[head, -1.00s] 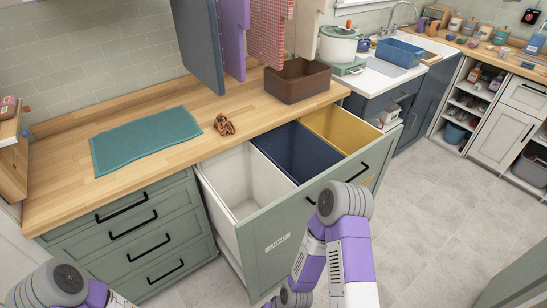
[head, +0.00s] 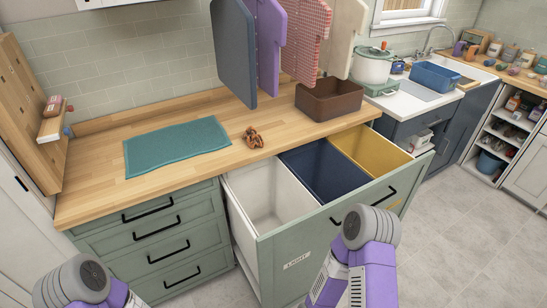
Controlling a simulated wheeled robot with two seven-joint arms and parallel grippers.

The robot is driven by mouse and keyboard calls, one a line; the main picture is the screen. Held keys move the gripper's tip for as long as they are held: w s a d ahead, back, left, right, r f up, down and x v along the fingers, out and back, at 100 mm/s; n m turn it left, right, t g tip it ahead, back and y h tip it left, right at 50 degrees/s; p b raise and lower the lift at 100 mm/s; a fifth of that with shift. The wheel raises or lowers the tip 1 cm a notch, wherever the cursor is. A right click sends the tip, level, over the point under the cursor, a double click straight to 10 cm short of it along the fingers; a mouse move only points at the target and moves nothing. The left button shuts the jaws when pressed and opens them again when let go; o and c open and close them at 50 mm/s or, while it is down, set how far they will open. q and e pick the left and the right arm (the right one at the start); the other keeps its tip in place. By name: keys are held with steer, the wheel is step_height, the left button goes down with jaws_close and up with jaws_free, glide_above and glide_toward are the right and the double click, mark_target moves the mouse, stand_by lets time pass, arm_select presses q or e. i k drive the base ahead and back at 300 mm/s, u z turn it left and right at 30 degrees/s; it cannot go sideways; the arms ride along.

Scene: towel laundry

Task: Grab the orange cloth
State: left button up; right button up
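A small crumpled orange-brown bundle (head: 253,138), which looks like the orange cloth, lies on the wooden counter (head: 100,196). It is right of a flat teal towel (head: 178,147) and just behind the open drawer. My two arms show only as grey and purple links at the bottom left and lower right, in front of the cabinets and well short of the bundle. Neither gripper shows in the head view.
The open pull-out drawer has white (head: 268,195), navy (head: 323,172) and yellow (head: 372,150) bins and juts out before the counter. A brown box (head: 329,101) stands at the right. Several cloths hang above, including a dark blue one (head: 234,60). Floor is clear at right.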

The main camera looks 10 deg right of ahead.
mark_target(252, 138)
steer(key=u, duration=0.95)
steer(key=i, duration=0.65)
steer(key=z, duration=0.6)
